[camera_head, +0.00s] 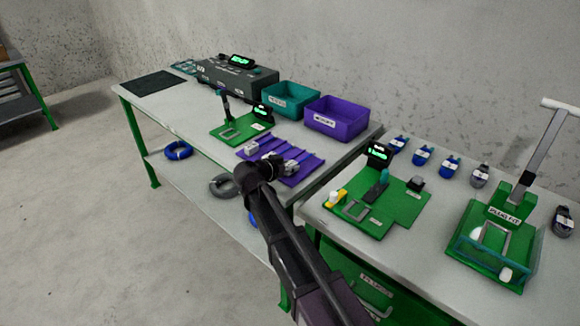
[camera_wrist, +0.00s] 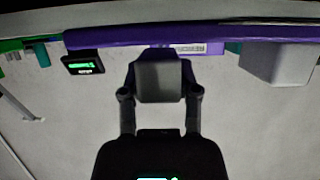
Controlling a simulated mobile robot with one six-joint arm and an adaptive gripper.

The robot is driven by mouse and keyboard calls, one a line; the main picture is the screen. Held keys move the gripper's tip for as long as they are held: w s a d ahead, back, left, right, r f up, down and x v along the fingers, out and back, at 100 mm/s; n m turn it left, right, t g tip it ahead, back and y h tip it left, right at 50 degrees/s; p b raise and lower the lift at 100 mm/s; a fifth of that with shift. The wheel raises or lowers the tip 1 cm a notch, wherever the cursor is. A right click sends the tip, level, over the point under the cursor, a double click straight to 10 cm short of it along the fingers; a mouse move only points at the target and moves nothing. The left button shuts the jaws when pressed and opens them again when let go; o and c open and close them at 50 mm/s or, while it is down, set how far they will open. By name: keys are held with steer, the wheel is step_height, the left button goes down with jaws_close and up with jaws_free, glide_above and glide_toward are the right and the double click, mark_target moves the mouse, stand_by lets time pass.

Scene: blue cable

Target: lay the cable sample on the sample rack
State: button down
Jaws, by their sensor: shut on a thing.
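The sample rack is a ridged purple tray (camera_head: 311,161) on the left bench in the head view. My gripper (camera_head: 277,165) is over the rack, with my arm partly covering it. In the wrist view my gripper (camera_wrist: 160,98) is shut, its two fingers on either side of a grey block (camera_wrist: 160,80), which I take for the cable sample's end. The rest of the sample is hidden. A pale grey block (camera_head: 251,147) sits at the rack's left end. Whether the held piece touches the rack cannot be told.
A teal bin (camera_head: 290,101) and a purple bin (camera_head: 337,119) stand behind the rack. A green fixture (camera_head: 238,128) with a display is at its left. The right bench holds another green fixture (camera_head: 405,203), a lever press (camera_head: 492,241) and several cable coils at the back.

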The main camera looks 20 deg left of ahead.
steer(key=shift+f+b, duration=0.45)
steer(key=shift+f, duration=0.05)
stand_by(0.4)
steer(key=shift+c, duration=1.3)
jaws_free()
steer(key=shift+r, duration=0.1)
steer(key=shift+r+p, duration=3.95)
steer(key=shift+p, duration=0.1)
